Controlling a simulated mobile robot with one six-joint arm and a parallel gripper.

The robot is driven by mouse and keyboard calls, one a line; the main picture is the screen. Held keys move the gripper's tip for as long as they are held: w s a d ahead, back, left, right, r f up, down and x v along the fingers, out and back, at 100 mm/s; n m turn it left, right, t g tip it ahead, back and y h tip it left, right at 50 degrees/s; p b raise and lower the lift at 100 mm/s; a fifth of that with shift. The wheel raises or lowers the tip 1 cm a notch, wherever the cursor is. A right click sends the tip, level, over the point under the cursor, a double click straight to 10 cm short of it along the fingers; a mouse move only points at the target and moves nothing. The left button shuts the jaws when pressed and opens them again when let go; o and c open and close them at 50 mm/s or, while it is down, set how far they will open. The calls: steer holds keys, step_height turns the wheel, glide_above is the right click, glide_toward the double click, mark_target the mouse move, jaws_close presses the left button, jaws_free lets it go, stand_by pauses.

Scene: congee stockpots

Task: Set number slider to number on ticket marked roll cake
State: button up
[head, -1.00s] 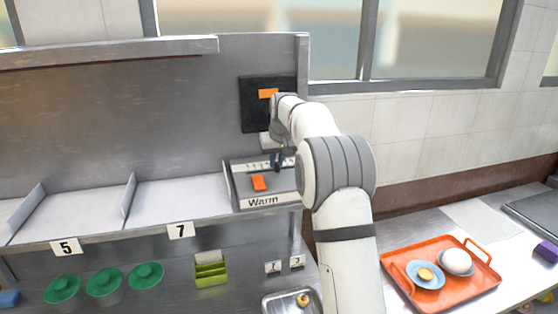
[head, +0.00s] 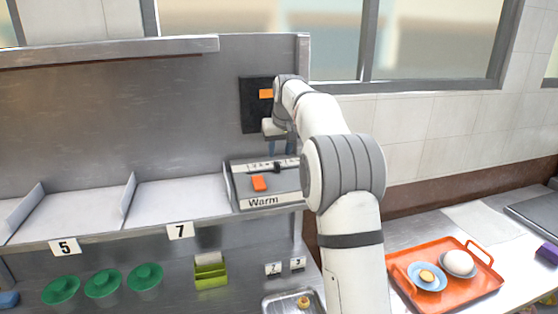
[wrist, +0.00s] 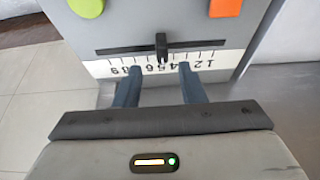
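The number slider's black knob (head: 277,167) stands on the scale strip of the grey "Warm" unit. In the wrist view the knob (wrist: 161,45) sits in its slot over the upside-down scale, at about the 5. In the wrist view my gripper (wrist: 159,68) is open, with one finger either side of the knob's line and nothing held. No ticket reading roll cake is legible. A pale slip (head: 208,259) stands in the green holder (head: 211,274), its text too small to read.
An orange block (head: 259,184) sits on the unit's face. A black panel (head: 252,112) with an orange patch is on the wall behind. Several green-lidded pots (head: 103,284) are below the shelf. An orange tray (head: 461,291) with dishes lies at right. The shelf left of the unit is bare.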

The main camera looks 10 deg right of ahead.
steer(key=shift+v, duration=1.45)
steer(key=s+a+f+b, duration=0.1)
steer(key=s+a+f, duration=0.1)
steer(key=s, duration=0.8)
steer(key=s+a+f+b, duration=0.1)
steer(key=s+b, duration=0.1)
steer(key=s, duration=0.8)
steer(key=s+a+f+b, duration=0.1)
steer(key=s+f, duration=0.6)
steer(key=s, duration=0.4)
steer(key=s+a+f+g+b, duration=0.1)
steer(key=s+f, duration=0.7)
steer(key=s, duration=0.4)
steer(key=shift+s+f, duration=0.2)
steer(key=shift+s, duration=0.1)
steer(key=shift+c, duration=0.3)
